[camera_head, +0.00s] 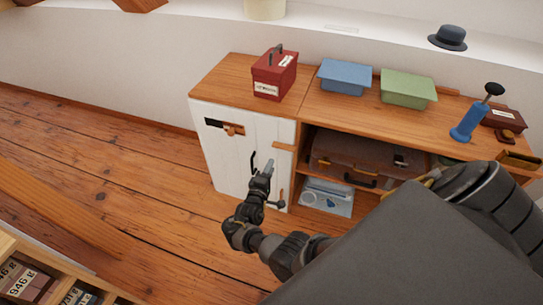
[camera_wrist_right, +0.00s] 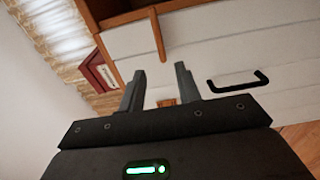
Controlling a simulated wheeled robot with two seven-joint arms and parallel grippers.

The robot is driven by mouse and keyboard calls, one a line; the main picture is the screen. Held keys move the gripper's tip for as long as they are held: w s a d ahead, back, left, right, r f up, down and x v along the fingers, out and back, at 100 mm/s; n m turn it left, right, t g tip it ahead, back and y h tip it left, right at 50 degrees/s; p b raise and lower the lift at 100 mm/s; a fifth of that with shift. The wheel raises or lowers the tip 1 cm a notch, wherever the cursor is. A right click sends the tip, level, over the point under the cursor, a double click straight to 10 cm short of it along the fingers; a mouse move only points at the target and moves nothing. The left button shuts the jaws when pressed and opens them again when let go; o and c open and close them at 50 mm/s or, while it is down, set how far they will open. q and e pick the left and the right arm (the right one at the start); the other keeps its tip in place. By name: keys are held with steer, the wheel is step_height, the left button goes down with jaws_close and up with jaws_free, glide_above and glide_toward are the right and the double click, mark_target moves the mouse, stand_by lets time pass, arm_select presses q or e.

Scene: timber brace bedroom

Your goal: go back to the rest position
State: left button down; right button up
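My right gripper (camera_head: 264,172) is in front of the white cabinet door (camera_head: 222,166), near its black handle (camera_head: 253,163). In the right wrist view its two fingers (camera_wrist_right: 160,88) stand apart with nothing between them, so it is open and empty. The black handle (camera_wrist_right: 238,82) lies to the right of the fingers there, apart from them. My right arm reaches in from the lower right of the head view and covers part of the cabinet. My left gripper is not in view.
The wooden cabinet top (camera_head: 232,80) bears a red box (camera_head: 274,77), a blue bin (camera_head: 344,78), a green bin (camera_head: 408,90) and a blue pump-like item (camera_head: 468,122). A brown case (camera_head: 362,160) sits on the open shelf. The wooden floor (camera_head: 110,155) at left is clear.

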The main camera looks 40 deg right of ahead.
stand_by(0.5)
